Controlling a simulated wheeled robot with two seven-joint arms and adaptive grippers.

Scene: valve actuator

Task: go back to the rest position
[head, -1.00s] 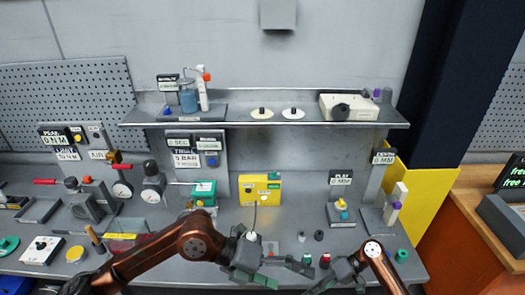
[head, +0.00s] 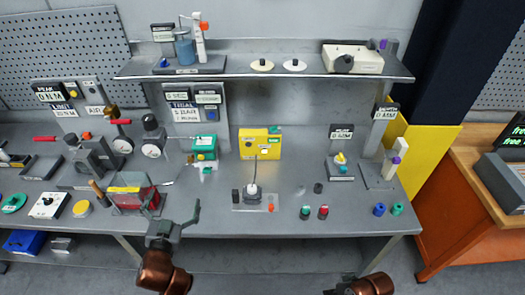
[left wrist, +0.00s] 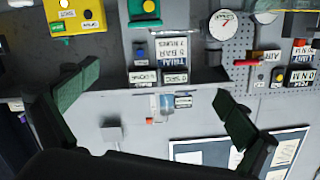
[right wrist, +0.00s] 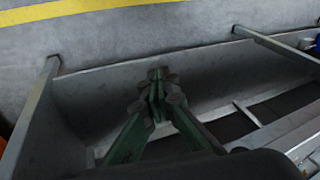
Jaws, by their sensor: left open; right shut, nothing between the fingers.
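The grey bench (head: 330,220) carries a yellow box (head: 260,145), a green device (head: 204,148), a red-sided box (head: 134,192) and small coloured caps. A shelf (head: 220,69) runs above. An orange-brown desk (head: 463,215) stands at right. Floor in front is open.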

